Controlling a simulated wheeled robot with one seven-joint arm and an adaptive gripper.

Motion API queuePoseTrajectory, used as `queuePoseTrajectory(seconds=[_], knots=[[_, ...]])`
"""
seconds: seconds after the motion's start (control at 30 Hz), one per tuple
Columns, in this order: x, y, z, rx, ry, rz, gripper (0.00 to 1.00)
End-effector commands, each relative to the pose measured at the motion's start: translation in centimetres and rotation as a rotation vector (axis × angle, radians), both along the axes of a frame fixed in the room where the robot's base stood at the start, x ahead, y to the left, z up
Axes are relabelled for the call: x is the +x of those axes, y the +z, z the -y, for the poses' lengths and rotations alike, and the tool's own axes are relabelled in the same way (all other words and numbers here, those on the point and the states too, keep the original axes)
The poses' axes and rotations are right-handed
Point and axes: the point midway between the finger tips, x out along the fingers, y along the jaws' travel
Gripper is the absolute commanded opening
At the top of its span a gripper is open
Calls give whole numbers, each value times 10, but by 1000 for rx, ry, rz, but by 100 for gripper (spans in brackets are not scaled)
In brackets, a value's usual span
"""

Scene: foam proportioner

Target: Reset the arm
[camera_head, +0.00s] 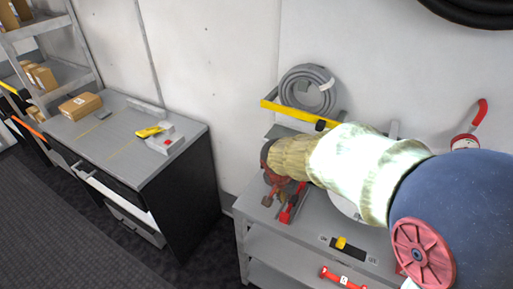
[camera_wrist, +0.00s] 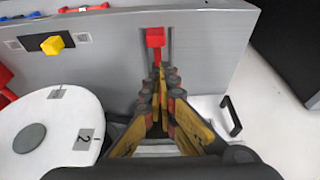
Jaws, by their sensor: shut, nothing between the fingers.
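In the wrist view my gripper (camera_wrist: 160,72) is shut, with its yellow-and-dark fingers meeting at the tips and nothing between them. A red lever (camera_wrist: 155,38) in a slot of the grey panel (camera_wrist: 110,62) is just beyond the tips; I cannot tell whether they touch. In the head view my arm reaches from the right across the grey bench (camera_head: 310,228). My gripper is over the bench's left end, close to red parts (camera_head: 288,210), and is hard to make out there.
A numbered white disc (camera_wrist: 55,108) and a yellow knob (camera_wrist: 52,45) are left of my fingers. A black handle (camera_wrist: 231,117) is to the right. A coiled grey hose (camera_head: 308,72) sits above the bench by the wall. A separate counter (camera_head: 88,128) stands left, across a floor gap.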

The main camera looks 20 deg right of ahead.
Motion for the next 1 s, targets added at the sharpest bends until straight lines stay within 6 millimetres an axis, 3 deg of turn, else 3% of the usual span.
queuePoseTrajectory(seconds=[0.27,0.4,0.47,0.57,0.8,1.0], knots=[[-4,-2,0,-27,105,-41,0],[-32,-12,-4,-39,278,-154,0],[-47,-6,-8,-36,358,-185,0],[-74,11,-15,-26,489,-212,0],[-143,77,-39,-9,760,-127,0],[-180,122,-53,-19,800,32,0]])
